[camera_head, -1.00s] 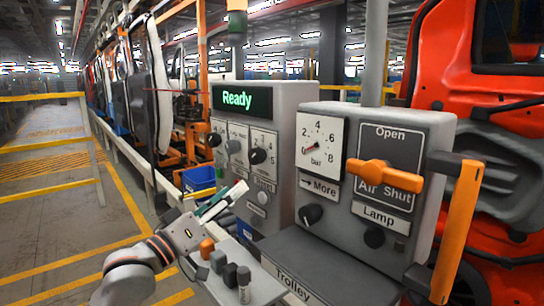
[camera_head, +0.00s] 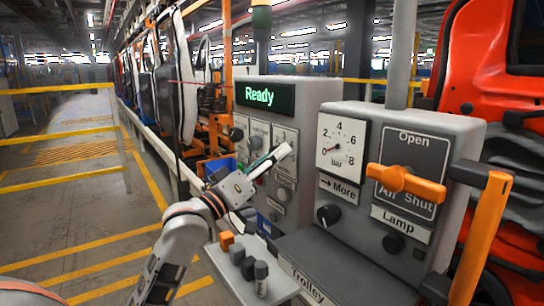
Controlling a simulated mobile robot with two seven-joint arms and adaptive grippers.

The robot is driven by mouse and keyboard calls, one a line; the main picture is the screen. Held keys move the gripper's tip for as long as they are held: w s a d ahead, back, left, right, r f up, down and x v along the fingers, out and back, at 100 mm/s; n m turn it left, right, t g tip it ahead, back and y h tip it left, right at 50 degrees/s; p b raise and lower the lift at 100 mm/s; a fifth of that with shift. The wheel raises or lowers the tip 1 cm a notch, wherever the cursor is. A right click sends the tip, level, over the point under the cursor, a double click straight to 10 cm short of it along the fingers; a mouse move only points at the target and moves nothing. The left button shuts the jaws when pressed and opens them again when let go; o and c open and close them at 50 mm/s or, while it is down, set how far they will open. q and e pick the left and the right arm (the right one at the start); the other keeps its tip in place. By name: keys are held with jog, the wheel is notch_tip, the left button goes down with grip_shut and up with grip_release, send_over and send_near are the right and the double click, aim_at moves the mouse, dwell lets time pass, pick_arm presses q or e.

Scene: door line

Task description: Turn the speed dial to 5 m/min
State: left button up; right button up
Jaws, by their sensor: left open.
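The control box (camera_head: 312,93) with the lit "Ready" display (camera_head: 265,96) carries a row of knobs. A black knob (camera_head: 236,134) is at the left and a grey one (camera_head: 256,142) beside it. The right plate (camera_head: 285,133) of that row, which held a larger black dial, is now mostly covered by my gripper. Its scale and setting cannot be read. My left gripper (camera_head: 272,159) is open, its fingers pointing up and right in front of that plate. I cannot tell whether they touch the dial. My right gripper is not in view.
An orange bar (camera_head: 482,238) sticks out at the right.

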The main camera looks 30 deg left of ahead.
pick_arm(q)
jog(key=c, duration=1.1)
jog(key=shift+m, duration=0.3)
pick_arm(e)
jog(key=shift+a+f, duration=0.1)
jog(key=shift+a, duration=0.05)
pick_arm(q)
jog(key=shift+w+a+f+m+g+h+b, duration=0.1)
jog(key=shift+m+g+h+b, duration=0.4)
jog(key=shift+m+h, duration=1.2)
jog(key=shift+s+a+r+m+g+h+b, duration=0.2)
jog(key=shift+m+h+b, duration=0.45)
jog(key=shift+m, duration=2.2)
jog(key=shift+w+d+f+m+g+h+b, duration=0.15)
jog(key=shift+m+g+h+b, duration=0.5)
jog(key=shift+m, duration=1.6)
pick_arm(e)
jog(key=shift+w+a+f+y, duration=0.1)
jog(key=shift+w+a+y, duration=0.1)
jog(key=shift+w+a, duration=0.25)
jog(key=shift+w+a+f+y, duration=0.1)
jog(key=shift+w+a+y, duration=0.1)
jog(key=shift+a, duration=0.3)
pick_arm(q)
jog(key=shift+a+m+h, duration=0.1)
jog(key=shift+m+h, duration=0.2)
jog(key=shift+h, duration=0.3)
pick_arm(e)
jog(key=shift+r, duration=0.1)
